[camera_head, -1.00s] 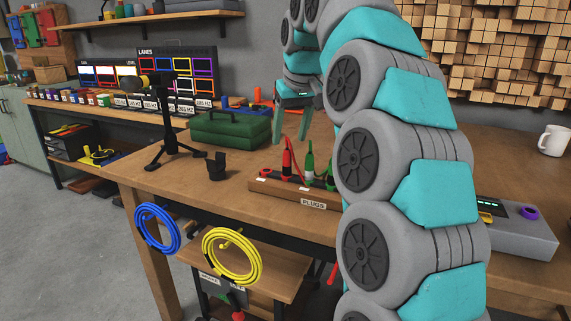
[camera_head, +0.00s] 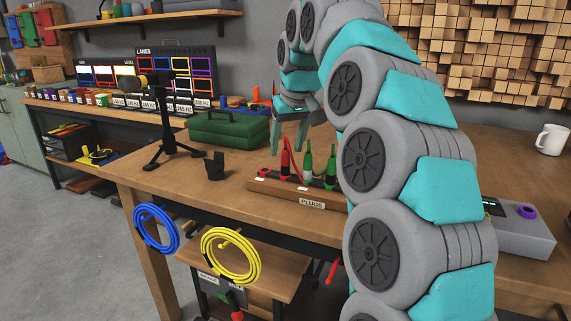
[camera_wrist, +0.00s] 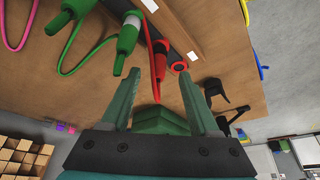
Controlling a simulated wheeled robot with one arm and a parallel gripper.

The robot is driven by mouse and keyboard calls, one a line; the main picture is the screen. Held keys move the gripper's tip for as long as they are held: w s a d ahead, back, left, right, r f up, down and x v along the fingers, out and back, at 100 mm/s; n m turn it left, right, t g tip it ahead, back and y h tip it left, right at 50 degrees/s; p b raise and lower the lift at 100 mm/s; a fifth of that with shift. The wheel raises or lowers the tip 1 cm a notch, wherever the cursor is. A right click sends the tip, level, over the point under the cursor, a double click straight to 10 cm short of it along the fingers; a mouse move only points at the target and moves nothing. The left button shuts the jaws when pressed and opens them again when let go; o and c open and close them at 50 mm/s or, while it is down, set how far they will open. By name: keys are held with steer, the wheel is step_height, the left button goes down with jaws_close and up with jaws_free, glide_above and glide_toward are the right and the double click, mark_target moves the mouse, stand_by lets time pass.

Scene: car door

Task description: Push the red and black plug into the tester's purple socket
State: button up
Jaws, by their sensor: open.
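The plug rack (camera_head: 266,187), labelled PLUGS, stands on the bench. A red plug with a dark band (camera_head: 285,163) stands upright in it, also seen in the wrist view (camera_wrist: 160,62). A green and white plug (camera_head: 307,164) and a green plug (camera_head: 331,170) stand to its right. My gripper (camera_head: 288,149) is open and empty around the red plug's upper end in the head view; I cannot tell whether it touches. In the wrist view the red plug lies between the fingertips (camera_wrist: 158,72). The tester (camera_head: 527,238) has a purple socket (camera_head: 526,212), partly behind my arm.
A red-ringed hole (camera_head: 264,173) is at the rack's left end. A black holder (camera_head: 216,166), a tripod (camera_head: 168,130) and a green toolbox (camera_head: 228,130) stand left and behind. A white mug (camera_head: 553,139) stands far right. Blue and yellow cable coils (camera_head: 232,256) hang at the bench front.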

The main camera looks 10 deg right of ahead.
mark_target(287, 151)
steer(key=x, duration=0.4)
steer(key=shift+d+f, duration=0.1)
steer(key=shift+f, duration=0.1)
jaws_close()
stand_by(0.4)
